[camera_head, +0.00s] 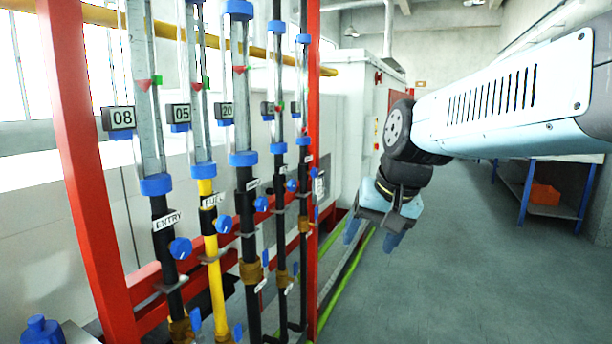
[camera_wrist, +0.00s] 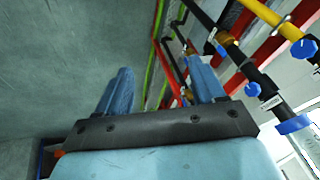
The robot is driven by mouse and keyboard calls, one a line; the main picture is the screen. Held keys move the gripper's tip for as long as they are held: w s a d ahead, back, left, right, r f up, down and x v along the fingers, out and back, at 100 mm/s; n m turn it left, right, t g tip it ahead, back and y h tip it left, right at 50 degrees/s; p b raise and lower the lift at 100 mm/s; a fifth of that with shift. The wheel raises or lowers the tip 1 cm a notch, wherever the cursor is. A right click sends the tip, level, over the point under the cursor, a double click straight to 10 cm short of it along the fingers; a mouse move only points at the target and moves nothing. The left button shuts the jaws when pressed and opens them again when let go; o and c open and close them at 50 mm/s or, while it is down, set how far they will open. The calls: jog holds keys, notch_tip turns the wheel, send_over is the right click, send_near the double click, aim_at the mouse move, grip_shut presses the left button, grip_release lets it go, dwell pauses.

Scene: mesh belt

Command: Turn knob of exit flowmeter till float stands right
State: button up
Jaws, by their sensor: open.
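Several upright glass flowmeters with blue end caps stand in a row. The two nearest carry tags reading ENTRY (camera_head: 167,220) and FUEL (camera_head: 212,201); the tags on the farther three are too small to read, so I cannot tell which is the exit flowmeter. Small blue knobs sit below the tubes, among them the entry knob (camera_head: 180,249), the fuel knob (camera_head: 223,224) and the third tube's knob (camera_head: 261,204). Red and green markers show on the tubes. My gripper (camera_head: 371,236) is open and empty, right of the row, apart from every knob. Its fingers show in the wrist view (camera_wrist: 160,82).
A red frame post (camera_head: 80,160) stands at the left, and another (camera_head: 313,120) behind the farthest tube. Black and yellow pipes run below the tubes. The grey floor (camera_head: 450,270) right of my gripper is clear. A blue-legged bench (camera_head: 525,195) stands beyond.

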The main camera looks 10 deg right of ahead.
jog(key=w+a+r+m+g+y, duration=0.1)
jog(key=w+m+y, duration=0.15)
jog(key=w, duration=0.45)
jog(key=w+a+m+y, duration=0.1)
jog(key=w+a+m, duration=0.15)
jog(key=w, duration=0.35)
jog(key=m+t+y, duration=0.7)
jog(key=m+y, duration=0.3)
jog(key=m, duration=0.9)
send_near(317, 173)
jog(key=x, duration=1)
jog(key=shift+a+f, duration=0.1)
jog(key=shift+a, duration=0.05)
jog(key=shift+c, duration=0.4)
jog(key=c, duration=1)
